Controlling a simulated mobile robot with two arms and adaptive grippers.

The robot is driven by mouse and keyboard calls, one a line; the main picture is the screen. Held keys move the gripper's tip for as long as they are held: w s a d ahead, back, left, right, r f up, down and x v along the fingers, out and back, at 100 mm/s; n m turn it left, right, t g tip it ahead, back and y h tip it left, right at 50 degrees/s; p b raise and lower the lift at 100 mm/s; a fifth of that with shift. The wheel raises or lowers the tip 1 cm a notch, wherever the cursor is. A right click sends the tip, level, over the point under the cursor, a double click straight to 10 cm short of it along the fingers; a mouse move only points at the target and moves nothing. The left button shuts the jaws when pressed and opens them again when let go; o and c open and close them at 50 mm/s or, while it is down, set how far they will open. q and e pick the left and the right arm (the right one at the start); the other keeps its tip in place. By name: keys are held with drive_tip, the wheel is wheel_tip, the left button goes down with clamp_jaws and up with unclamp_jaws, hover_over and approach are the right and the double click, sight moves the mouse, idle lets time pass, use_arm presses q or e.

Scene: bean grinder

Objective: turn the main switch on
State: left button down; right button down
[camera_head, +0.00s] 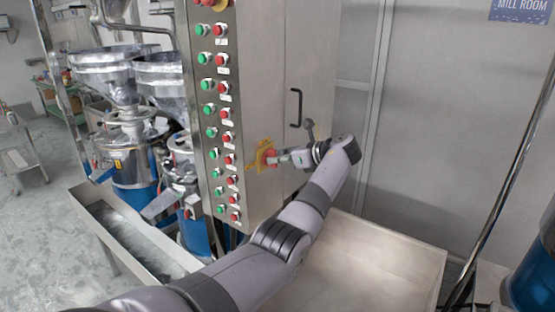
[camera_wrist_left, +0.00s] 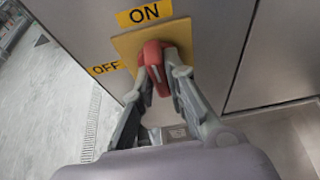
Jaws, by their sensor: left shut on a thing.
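The main switch is a red rotary knob (camera_head: 266,156) on a yellow plate on the side of the steel control cabinet. In the left wrist view the red knob (camera_wrist_left: 153,56) sits between a yellow ON label (camera_wrist_left: 144,14) above it and an OFF label (camera_wrist_left: 105,68) to its left. A pale mark shows on its face, and the knob looks roughly upright there; I cannot tell its exact setting. My right gripper is out of view.
The cabinet front carries rows of green and red buttons (camera_head: 226,114) close to the left of the switch. A black door handle (camera_head: 296,108) is above right of it. A pale tray-like surface (camera_head: 375,262) lies below. Hoppers (camera_head: 110,62) stand at left.

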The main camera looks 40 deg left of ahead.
use_arm(q)
drive_tip(key=shift+f, duration=0.1)
drive_tip(key=c, duration=1.6)
unclamp_jaws()
drive_tip(key=v, duration=1.2)
